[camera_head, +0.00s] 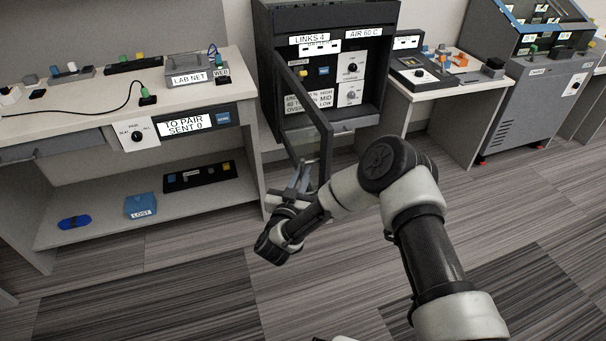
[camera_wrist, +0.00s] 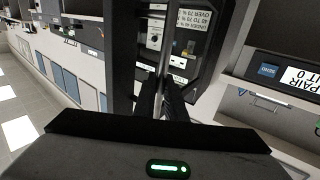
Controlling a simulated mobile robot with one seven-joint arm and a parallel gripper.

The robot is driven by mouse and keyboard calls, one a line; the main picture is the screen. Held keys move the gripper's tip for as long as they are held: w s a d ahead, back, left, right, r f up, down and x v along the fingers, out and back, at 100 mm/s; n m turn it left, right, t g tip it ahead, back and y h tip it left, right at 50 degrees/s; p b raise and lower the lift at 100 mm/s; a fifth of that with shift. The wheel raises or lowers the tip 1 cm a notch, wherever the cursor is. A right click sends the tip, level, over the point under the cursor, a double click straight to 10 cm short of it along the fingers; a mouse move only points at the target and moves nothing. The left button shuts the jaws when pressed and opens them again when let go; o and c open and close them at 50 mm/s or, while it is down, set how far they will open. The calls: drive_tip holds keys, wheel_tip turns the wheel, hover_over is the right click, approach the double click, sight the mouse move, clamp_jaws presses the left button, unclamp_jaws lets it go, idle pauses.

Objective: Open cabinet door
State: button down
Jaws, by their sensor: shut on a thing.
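The cabinet (camera_head: 385,75) is a tall dark case at the back centre, with knobs and labels on a panel inside. Its dark-framed door (camera_head: 327,150) stands open, swung out from the left side towards me, leaving the inside in plain view. My gripper (camera_head: 302,178) is at the outer side of the door, low down. In the wrist view, my gripper's fingers (camera_wrist: 167,98) close around a thin upright bar (camera_wrist: 166,50), which appears to be the door's handle. The exact contact is partly hidden by the dark fingers.
A bench (camera_head: 90,93) with a lower shelf stands left of the cabinet. On its shelf are a blue box (camera_head: 140,205) and a blue oval item (camera_head: 74,222). A white table (camera_head: 450,85) with devices stands to the right. The floor in front is clear.

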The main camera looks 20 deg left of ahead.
drive_tip(key=c, duration=1.8)
unclamp_jaws()
drive_tip(key=shift+s+d+p, duration=0.2)
drive_tip(key=shift+s+p, duration=0.35)
drive_tip(key=shift+s, duration=2.35)
drive_tip(key=shift+s+d+p, duration=0.2)
drive_tip(key=shift+s+p, duration=0.35)
drive_tip(key=shift+s, duration=2.3)
drive_tip(key=shift+s+d+p, duration=0.2)
drive_tip(key=shift+s+p, duration=0.35)
drive_tip(key=shift+s, duration=2.35)
